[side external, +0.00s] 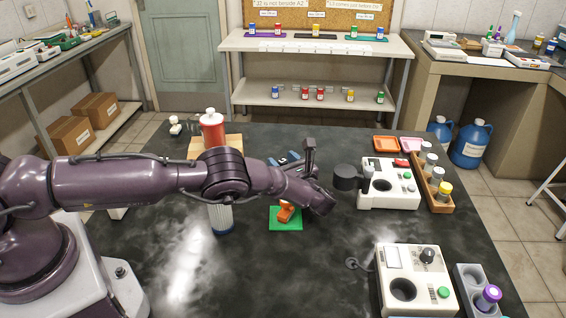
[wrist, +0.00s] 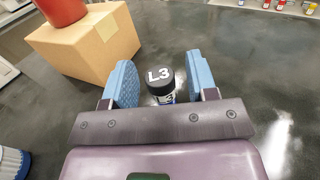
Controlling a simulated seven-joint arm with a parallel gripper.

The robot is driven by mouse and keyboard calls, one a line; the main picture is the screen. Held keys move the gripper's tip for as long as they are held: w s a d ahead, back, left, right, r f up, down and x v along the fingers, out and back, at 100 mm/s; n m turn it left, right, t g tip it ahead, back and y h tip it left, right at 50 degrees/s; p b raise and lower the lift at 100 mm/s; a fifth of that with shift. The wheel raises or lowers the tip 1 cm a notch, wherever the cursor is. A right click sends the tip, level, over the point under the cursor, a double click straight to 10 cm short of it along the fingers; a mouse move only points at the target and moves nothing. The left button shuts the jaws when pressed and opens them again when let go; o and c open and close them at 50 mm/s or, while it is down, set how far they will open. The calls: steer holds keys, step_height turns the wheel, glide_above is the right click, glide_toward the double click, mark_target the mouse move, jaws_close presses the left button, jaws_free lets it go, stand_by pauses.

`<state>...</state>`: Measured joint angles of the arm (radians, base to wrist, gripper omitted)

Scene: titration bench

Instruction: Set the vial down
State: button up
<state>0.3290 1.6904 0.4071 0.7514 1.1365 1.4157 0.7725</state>
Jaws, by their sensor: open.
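The vial (wrist: 161,82) has a black cap marked L3 and a dark, labelled body. In the wrist view it sits between the two blue finger pads, with a small gap on each side. My gripper (wrist: 162,84) is open around it. The vial appears upright over the dark bench top (wrist: 235,75); its base is hidden behind the gripper's own bar, so contact with the bench cannot be seen. In the side external view my gripper (side external: 287,158) is low over the far middle of the bench, and the vial cannot be made out there.
A cardboard box (wrist: 105,45) carrying a red container (side external: 212,128) stands close left of the gripper. A green mat (side external: 286,224) with an orange object is nearer. White instruments (side external: 388,192) and a wooden vial rack (side external: 438,205) stand right. The bench's far middle is clear.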

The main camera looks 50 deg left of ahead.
steer(key=shift+r, duration=0.1)
